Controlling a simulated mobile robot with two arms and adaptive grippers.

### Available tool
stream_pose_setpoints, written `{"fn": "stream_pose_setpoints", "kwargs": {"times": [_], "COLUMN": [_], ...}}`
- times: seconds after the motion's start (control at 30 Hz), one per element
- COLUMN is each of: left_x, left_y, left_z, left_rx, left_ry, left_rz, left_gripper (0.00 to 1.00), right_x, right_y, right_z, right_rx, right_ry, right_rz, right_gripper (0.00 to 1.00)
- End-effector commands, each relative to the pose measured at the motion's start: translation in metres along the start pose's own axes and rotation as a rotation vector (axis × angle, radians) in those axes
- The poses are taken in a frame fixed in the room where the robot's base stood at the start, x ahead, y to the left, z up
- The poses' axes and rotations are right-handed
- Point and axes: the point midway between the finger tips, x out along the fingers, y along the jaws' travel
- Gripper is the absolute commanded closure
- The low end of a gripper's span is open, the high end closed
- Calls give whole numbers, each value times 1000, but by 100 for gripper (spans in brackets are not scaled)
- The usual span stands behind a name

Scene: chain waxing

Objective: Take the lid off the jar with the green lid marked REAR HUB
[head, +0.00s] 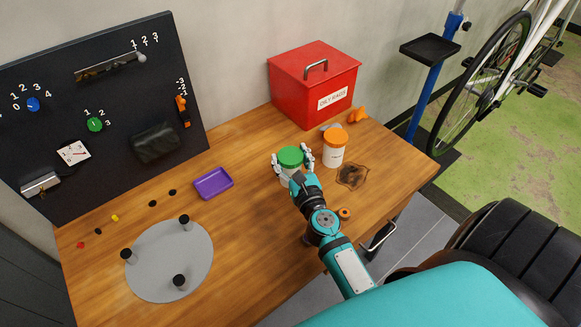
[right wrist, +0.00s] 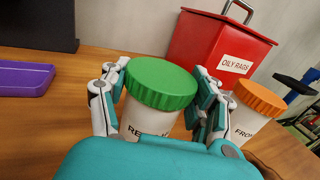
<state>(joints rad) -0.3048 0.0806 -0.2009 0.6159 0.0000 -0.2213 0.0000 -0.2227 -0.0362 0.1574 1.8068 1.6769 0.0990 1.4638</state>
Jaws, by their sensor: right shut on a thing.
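The jar with the green lid stands on the wooden bench; its white body (right wrist: 150,120) carries a label of which only the first letters "RE" show. The green lid (head: 290,156) sits on top of the jar, and it also shows in the right wrist view (right wrist: 162,83). My right gripper (head: 293,160) has a finger on each side of the lid and is shut on it; its palm hides the lower part of the jar in the right wrist view. My left gripper is not in view.
A white jar with an orange lid (head: 334,136) stands close on the right. A red OILY RAGS bin (head: 313,85) is behind. A purple tray (head: 213,183) and a grey disc with pegs (head: 168,262) lie to the left.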

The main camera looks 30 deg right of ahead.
Motion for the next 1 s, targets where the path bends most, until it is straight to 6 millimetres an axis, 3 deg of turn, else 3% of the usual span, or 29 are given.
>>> {"fn": "stream_pose_setpoints", "kwargs": {"times": [0.2, 0.57, 0.6, 1.0], "left_x": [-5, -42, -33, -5], "left_y": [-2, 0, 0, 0], "left_z": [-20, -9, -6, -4], "left_rx": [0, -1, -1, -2], "left_ry": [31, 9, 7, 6], "left_rz": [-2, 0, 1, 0], "left_gripper": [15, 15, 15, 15], "right_x": [0, 0, -12, -106], "right_y": [0, 0, -4, -37], "right_z": [6, 45, 34, 40], "right_rx": [0, -1, -1, -2], "right_ry": [-1, -1, 4, 2], "right_rz": [0, 1, 0, 0], "right_gripper": [72, 72, 72, 72]}}
